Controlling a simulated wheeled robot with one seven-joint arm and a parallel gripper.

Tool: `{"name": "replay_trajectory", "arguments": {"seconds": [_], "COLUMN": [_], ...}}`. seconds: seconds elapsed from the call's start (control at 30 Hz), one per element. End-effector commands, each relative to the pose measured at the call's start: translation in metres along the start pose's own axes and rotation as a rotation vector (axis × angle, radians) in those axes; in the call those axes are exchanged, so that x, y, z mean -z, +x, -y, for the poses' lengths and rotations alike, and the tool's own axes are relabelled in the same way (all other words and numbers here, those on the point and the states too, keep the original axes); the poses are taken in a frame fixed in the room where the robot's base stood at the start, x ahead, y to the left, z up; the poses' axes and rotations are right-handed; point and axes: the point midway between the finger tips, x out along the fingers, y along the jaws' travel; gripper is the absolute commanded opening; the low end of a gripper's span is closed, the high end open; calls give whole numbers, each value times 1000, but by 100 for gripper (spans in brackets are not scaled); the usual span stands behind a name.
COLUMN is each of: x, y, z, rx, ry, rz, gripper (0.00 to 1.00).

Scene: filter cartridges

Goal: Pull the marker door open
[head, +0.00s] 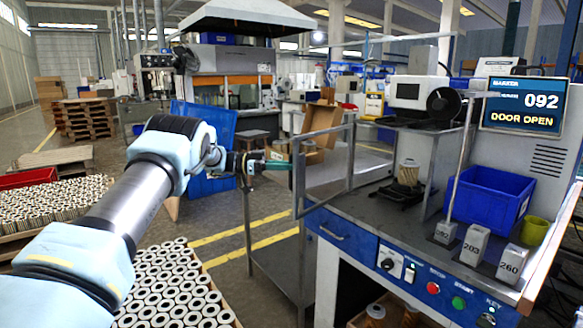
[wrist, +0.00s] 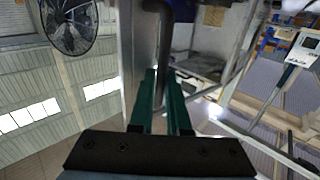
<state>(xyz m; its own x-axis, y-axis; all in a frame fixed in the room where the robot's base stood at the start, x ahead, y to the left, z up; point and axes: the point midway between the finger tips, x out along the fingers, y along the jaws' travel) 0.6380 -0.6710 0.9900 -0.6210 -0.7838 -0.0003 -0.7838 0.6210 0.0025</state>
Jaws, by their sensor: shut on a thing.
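The marker door (head: 352,172) is a grey metal frame with a clear pane. In the head view it stands swung out from the left side of the marker (head: 428,105), toward my arm. My gripper (head: 290,166) is at the door's outer edge. In the wrist view its green fingers (wrist: 163,90) close around a dark bar-like handle (wrist: 178,12) on the door. The grip itself is partly hidden by the fingers. The marker's screen (head: 522,106) reads 092 and DOOR OPEN. A filter cartridge (head: 408,172) stands upright on the fixture inside the marker.
The front panel (head: 400,270) carries buttons. Trays of cartridges (head: 165,290) lie at the lower left. Floor behind my gripper looks partly clear.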

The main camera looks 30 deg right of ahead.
Motion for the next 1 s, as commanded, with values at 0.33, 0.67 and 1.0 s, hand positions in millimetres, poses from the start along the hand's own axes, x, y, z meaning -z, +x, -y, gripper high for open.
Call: {"name": "replay_trajectory", "arguments": {"seconds": [0.33, 0.67, 1.0], "x": [0, 0, -4], "y": [1, -1, -51], "z": [0, 0, 1], "rx": [1, 1, 4], "ry": [0, 0, 1], "rz": [-1, 0, 0], "gripper": [37, 45, 45]}}
